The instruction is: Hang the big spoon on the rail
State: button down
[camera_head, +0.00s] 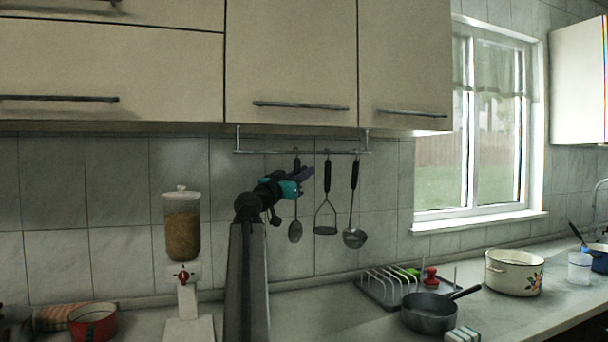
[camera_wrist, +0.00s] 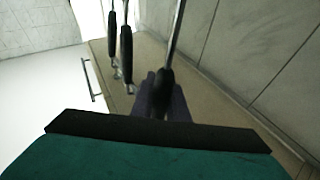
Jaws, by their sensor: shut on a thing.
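The big spoon (camera_head: 295,231) hangs upright against the tiled wall, bowl down, with a metal shaft and a black handle. My gripper (camera_head: 305,174) is shut on the black handle, just below the rail (camera_head: 262,152). In the wrist view the spoon's shaft (camera_wrist: 177,30) runs up from the handle between my dark fingers (camera_wrist: 162,92). The handle's top reaches about rail height in the head view. The hook end is hidden in the wrist view, so I cannot tell whether it is over the rail.
A masher (camera_head: 325,215) and a ladle (camera_head: 354,238) hang on the rail just right of the spoon. Cupboards (camera_head: 290,60) are close above. Below are a dish rack (camera_head: 385,288), a dark saucepan (camera_head: 430,312) and a cream pot (camera_head: 514,272). A cereal dispenser (camera_head: 182,228) stands left.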

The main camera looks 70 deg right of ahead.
jog(key=c, duration=1.7)
grip_release()
jog(key=shift+o, duration=0.2)
jog(key=shift+a+f, duration=0.1)
jog(key=shift+a, duration=0.05)
jog(key=v, duration=1.3)
jog(key=shift+a+b, duration=0.2)
jog(key=shift+b, duration=0.15)
